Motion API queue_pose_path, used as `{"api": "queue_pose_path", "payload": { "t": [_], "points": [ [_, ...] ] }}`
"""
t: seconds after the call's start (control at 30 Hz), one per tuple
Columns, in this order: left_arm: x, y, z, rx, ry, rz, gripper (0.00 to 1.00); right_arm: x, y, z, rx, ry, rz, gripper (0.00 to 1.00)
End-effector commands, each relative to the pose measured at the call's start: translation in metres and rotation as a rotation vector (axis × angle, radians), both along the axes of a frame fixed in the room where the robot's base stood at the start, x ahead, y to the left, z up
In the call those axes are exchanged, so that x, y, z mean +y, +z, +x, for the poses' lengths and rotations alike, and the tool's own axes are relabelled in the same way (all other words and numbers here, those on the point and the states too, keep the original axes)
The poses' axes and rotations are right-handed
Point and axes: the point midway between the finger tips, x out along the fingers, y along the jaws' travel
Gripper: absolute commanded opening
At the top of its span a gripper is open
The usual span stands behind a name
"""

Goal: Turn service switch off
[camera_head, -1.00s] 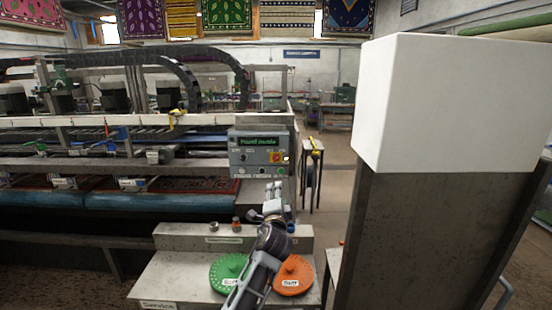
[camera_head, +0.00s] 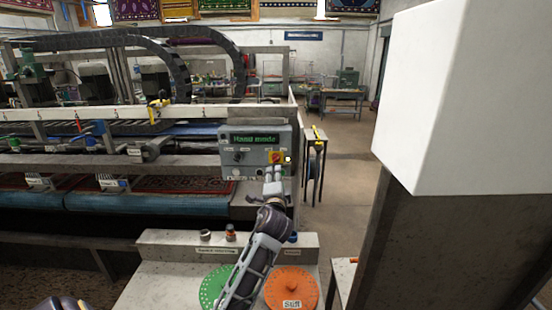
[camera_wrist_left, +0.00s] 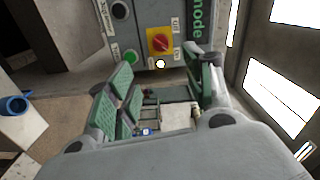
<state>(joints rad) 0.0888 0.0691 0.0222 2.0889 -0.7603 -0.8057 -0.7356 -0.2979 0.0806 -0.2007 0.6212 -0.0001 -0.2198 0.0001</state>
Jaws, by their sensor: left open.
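A grey control box (camera_head: 239,170) stands at the end of the machine, its green display reading "Hand mode". On its right side is a red rotary switch on a yellow plate (camera_head: 276,157), also in the wrist view (camera_wrist_left: 159,42); I cannot read a service label on it or tell its exact setting. My left gripper (camera_head: 272,176) is in front of the box, just below the switch. In the wrist view its fingers (camera_wrist_left: 163,78) are spread apart and empty, with the switch just beyond the tips. My right gripper is not seen.
A black knob (camera_head: 239,156) and a green button (camera_wrist_left: 130,58) are also on the box. Below stands a metal console with a green disc (camera_head: 216,283) and an orange disc (camera_head: 291,288). A tall post with a white block (camera_head: 465,95) fills the right.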

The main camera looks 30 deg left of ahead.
Motion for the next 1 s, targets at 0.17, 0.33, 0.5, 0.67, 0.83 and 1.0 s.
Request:
{"api": "queue_pose_path", "payload": {
  "t": [0.17, 0.33, 0.5, 0.67, 0.83, 1.0],
  "points": [
    [0.0, 0.0, 0.0, 0.001, 0.0, 0.001, 0.52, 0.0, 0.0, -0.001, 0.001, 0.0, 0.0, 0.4],
    [0.0, 0.0, 0.0, 0.001, 0.0, 0.001, 0.52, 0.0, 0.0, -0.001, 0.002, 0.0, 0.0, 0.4],
    [0.0, 0.0, 0.0, 0.001, 0.0, 0.001, 0.52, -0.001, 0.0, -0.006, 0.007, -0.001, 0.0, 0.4],
    [0.001, 0.0, 0.002, 0.001, 0.0, 0.002, 0.52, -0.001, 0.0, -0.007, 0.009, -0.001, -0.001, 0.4],
    [0.005, 0.001, 0.008, 0.0, 0.001, 0.002, 0.52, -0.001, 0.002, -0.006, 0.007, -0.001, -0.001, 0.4],
    [0.012, 0.001, 0.02, 0.001, 0.001, 0.002, 0.52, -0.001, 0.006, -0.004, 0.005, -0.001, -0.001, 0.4]
  ]
}}
